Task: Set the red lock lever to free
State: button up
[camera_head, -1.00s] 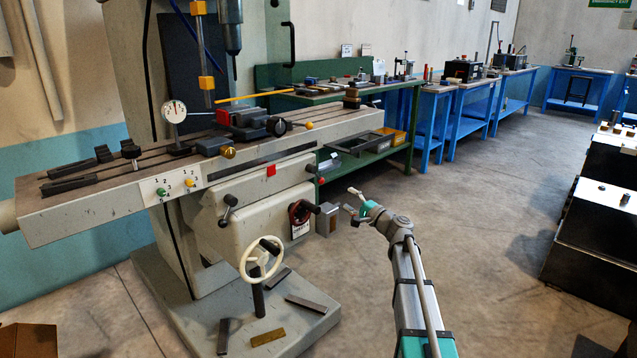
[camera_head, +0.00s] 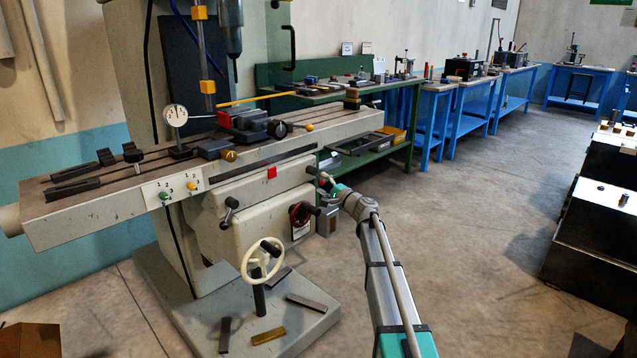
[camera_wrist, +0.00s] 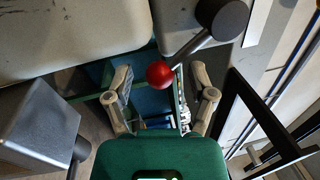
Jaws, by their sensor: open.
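The red lock lever shows in the wrist view as a red ball knob (camera_wrist: 160,75) on a short grey rod, which runs up and right to a dark round hub (camera_wrist: 222,18). My gripper (camera_wrist: 160,70) is open. Its two fingers stand left and right of the red ball, which lies between the fingertips in the picture with gaps on both sides. I cannot tell the exact depth. In the head view my gripper (camera_head: 326,181) is at the right end of the milling machine's saddle, by a dark hub (camera_head: 311,171). The red ball is hidden or too small there. No lock or free mark is readable.
The machine's table (camera_head: 110,221) overhangs above and left. A grey box (camera_head: 328,219) is just below my gripper. A green bench (camera_head: 388,167) stands behind.

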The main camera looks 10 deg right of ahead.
jog(key=shift+w+a, duration=0.2)
jog(key=shift+w, duration=0.1)
grip_shut()
jog(key=shift+s+a, duration=0.1)
jog(key=shift+a, duration=0.4)
jog(key=shift+d, duration=0.65)
